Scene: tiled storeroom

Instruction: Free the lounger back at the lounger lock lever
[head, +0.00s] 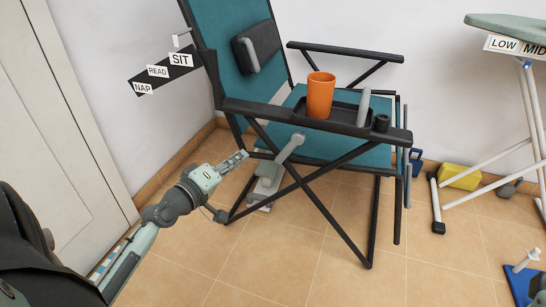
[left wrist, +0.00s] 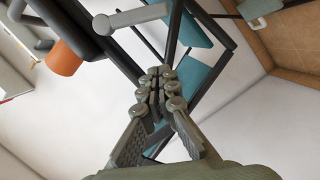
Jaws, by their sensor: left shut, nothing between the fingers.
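The teal lounger (head: 240,85) with a black frame stands against the wall, its back leaning up beside a strip marked SIT, READ and NAP. A grey lever (head: 289,147), which looks like the lock lever, sits on the side frame below the near armrest, slanting down to the left. In the left wrist view the grey lever (left wrist: 132,17) shows at the top, beyond the fingers. My left gripper (head: 243,155) is shut and empty, a little left of the lever and apart from it. It also shows in the wrist view (left wrist: 158,80).
An orange cup (head: 320,95) stands in a black tray (head: 345,110) at the near armrest. An ironing board (head: 510,25) with a LOW/MID label stands at right, a yellow block (head: 459,177) on the floor near it.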

